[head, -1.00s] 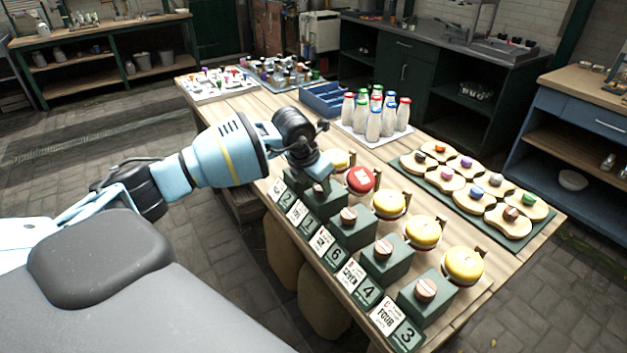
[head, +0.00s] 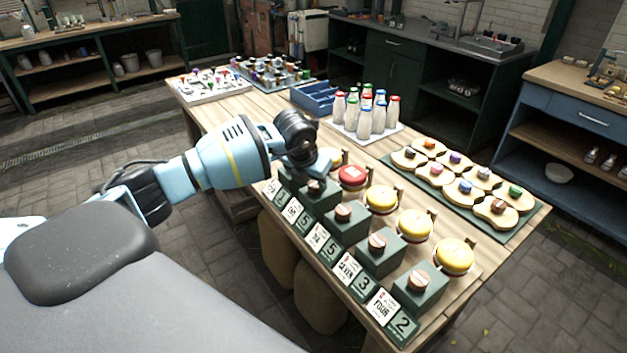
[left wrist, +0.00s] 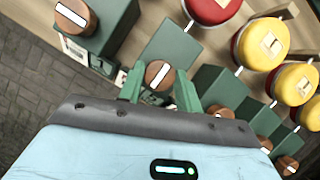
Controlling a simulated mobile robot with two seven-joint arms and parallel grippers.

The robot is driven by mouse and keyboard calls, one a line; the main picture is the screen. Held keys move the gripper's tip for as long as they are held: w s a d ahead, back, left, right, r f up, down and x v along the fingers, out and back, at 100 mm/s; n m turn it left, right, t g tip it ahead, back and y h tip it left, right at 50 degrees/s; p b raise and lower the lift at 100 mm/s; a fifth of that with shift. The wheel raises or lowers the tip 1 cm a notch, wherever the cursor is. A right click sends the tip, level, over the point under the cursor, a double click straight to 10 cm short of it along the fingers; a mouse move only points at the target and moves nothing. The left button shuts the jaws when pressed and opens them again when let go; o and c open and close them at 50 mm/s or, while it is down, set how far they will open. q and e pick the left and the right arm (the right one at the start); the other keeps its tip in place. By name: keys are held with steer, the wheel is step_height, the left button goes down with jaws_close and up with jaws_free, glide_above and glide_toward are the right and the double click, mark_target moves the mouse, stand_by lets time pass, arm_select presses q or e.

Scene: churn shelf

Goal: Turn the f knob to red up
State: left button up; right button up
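Several wooden knobs with a pale bar sit on green boxes along the near table edge. I cannot read which is marked f. My left gripper (head: 312,178) is over the second box from the far end of the row. In the left wrist view, its green fingers (left wrist: 159,92) are apart on either side of a wooden knob (left wrist: 160,74), with a visible gap. That knob's white bar is tilted. A red-topped round piece (head: 352,176) stands behind that box. The knob is partly hidden by the gripper in the head view. My right gripper is out of view.
Nearer boxes carry other knobs (head: 417,282), with yellow-topped pieces (head: 455,255) behind them and number cards in front. Bottles (head: 365,115), a blue crate (head: 316,98) and a green mat (head: 395,168) with wooden pieces occupy the table's far side.

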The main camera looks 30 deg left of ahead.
arm_select(q)
steer(key=o, duration=0.4)
steer(key=shift+o, duration=0.2)
steer(key=v, duration=0.8)
steer(key=shift+f, duration=0.1)
